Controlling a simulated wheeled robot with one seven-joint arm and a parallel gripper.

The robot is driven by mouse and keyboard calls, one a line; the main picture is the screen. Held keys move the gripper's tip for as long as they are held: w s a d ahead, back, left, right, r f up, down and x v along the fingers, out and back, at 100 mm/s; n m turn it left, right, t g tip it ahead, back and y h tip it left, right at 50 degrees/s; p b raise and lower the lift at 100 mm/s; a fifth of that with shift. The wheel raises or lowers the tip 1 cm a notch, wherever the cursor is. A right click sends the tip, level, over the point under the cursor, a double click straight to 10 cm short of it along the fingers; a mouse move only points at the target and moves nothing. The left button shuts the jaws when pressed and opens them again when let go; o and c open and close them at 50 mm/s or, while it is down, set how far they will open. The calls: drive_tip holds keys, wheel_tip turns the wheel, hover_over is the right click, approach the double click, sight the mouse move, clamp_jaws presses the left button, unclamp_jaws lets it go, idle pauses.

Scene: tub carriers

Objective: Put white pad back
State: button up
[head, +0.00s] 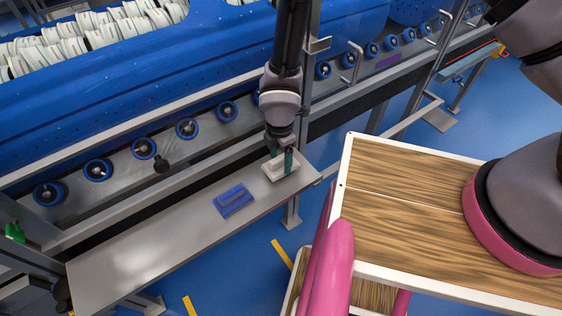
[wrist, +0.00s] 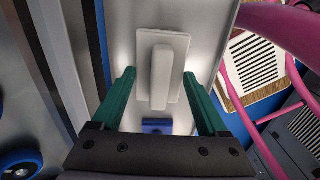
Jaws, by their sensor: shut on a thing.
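The white pad (head: 273,171) is a pale rectangular block with a raised grip bar, at the right end of the grey metal shelf (head: 160,240). In the wrist view the pad (wrist: 160,70) lies between the two green fingers, its bar running lengthwise. My gripper (head: 281,163) comes down on it from above and is shut on it; it also shows in the wrist view (wrist: 160,76). I cannot tell whether the pad rests on the shelf or hangs just above it.
A blue pad (head: 235,201) lies on the shelf left of the white pad. A blue machine (head: 150,100) with a row of round blue knobs stands behind. A wood-topped pink-framed cart (head: 400,190) is at the right. The shelf's left part is bare.

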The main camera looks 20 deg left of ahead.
sight(280, 158)
drive_tip(key=shift+f, duration=0.9)
drive_tip(key=o, duration=1.5)
wheel_tip(280, 158, up, 12)
drive_tip(key=shift+r, duration=0.1)
